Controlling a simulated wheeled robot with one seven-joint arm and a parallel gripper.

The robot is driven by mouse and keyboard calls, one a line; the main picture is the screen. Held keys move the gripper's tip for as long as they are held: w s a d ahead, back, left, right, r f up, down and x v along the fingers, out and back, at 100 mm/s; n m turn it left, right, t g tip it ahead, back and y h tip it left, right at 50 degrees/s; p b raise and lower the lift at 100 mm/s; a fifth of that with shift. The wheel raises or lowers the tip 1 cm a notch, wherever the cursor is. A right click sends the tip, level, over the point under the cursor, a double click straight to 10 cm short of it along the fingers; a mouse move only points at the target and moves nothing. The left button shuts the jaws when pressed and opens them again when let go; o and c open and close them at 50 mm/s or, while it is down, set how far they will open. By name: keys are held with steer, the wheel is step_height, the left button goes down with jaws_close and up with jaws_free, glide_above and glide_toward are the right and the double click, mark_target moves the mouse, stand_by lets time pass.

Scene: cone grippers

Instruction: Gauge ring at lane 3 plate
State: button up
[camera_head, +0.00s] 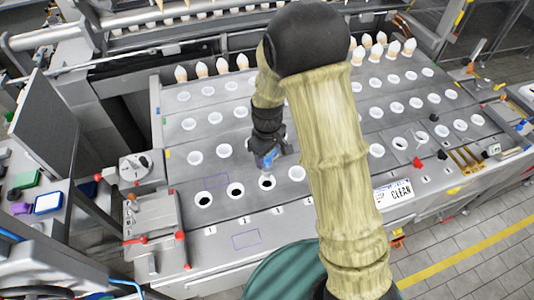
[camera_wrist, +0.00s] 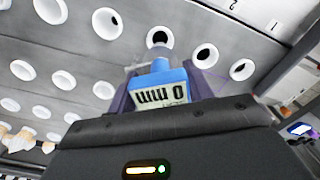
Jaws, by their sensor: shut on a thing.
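My gripper (camera_head: 272,150) is shut on a blue gauge (camera_head: 266,161). In the wrist view the gauge (camera_wrist: 172,98) sits between the dark fingers (camera_wrist: 162,75), its display showing digits and its grey end pointing at the plate. The gauge is over the front row, just behind the third ring from the left (camera_head: 267,182), a white ring with a dark opening. That ring also shows in the wrist view (camera_wrist: 159,38), directly beyond the gauge's end. I cannot tell whether the gauge touches it. My arm hides part of the plate on the right.
The first ring (camera_head: 204,199) and second ring (camera_head: 236,190) also have dark openings. The fourth ring (camera_head: 297,173) looks white inside. White cones (camera_head: 201,69) stand along the back. A "CLEAN" card (camera_head: 394,193) and red knobs (camera_head: 418,164) are at the right.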

mark_target(267, 170)
steer(key=shift+f+b, duration=2.85)
steer(key=shift+f, duration=1.3)
steer(key=o, duration=1.3)
step_height(267, 170, up, 17)
steer(key=shift+r+b, duration=0.2)
steer(key=shift+b, duration=0.85)
steer(key=shift+s, duration=0.1)
